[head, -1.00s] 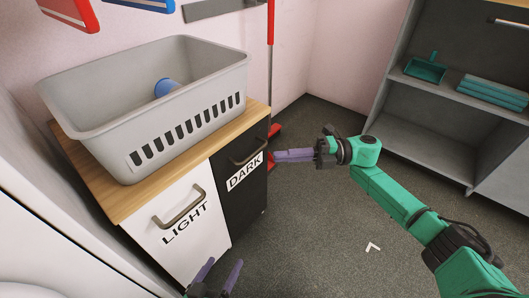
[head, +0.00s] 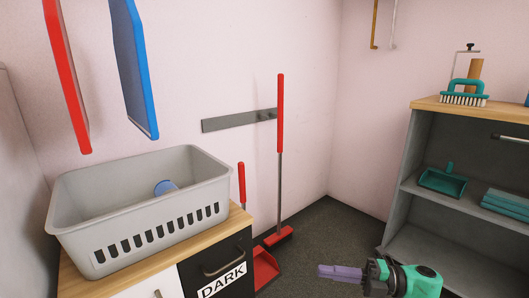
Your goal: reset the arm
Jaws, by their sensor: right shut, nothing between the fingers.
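My right arm comes in at the bottom right, green with a dark wrist. Its right gripper (head: 340,272) has purple fingers that are shut with nothing between them. It points left over the dark floor, to the right of the black drawer front marked DARK (head: 222,268). My left gripper does not show in the head view.
A grey laundry basket (head: 150,232) with a blue item inside stands on the wooden-topped cabinet at left. A red broom (head: 280,115) and red dustpan (head: 265,268) stand by the wall. A grey shelf unit (head: 405,235) is at right, holding a teal dustpan (head: 443,180).

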